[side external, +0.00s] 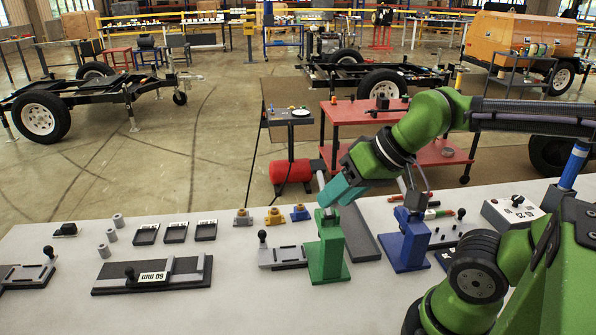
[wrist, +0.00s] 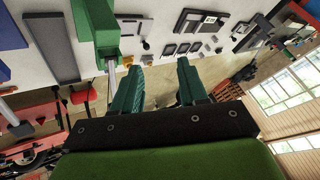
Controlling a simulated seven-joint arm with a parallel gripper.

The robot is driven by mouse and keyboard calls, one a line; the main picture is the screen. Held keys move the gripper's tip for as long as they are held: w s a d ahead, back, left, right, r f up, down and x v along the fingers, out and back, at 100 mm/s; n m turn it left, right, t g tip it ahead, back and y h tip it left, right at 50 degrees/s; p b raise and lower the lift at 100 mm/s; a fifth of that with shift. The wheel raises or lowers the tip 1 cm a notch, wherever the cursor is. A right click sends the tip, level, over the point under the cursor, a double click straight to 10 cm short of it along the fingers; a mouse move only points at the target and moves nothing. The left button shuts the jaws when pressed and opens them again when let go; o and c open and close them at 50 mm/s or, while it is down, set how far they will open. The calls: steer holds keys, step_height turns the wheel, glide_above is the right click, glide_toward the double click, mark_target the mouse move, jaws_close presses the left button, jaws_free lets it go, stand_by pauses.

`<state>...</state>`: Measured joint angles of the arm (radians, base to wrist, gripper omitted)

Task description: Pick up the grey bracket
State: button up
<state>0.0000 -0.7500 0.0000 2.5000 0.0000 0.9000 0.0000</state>
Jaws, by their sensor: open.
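My gripper (side external: 343,190), with teal fingers, is open and empty above the white table, just over the top of a green stand (side external: 326,252). In the wrist view the two fingertips (wrist: 160,68) are apart, with nothing between them. I cannot tell for sure which thing is the grey bracket. Grey candidates are a flat grey fixture with a black knob (side external: 281,256) left of the green stand, and several small grey cylinders (side external: 111,235) further left. Small tan (side external: 242,217), orange (side external: 274,216) and blue (side external: 300,213) blocks stand in a row behind the fixture.
A blue stand (side external: 405,240) is right of the green one, with a dark grey plate (side external: 359,233) between. A long fixture marked 60 mm (side external: 153,275) and several black trays (side external: 176,232) lie left. A white box (side external: 513,212) is at the right. The front middle table is clear.

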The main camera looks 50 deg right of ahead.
steer(key=o, duration=0.6)
steer(key=n+g, duration=0.3)
steer(key=n, duration=0.4)
glide_toward(242, 211)
steer(key=shift+h, duration=0.3)
steer(key=x, duration=1)
steer(key=shift+w+a, duration=0.1)
steer(key=shift+a, duration=0.1)
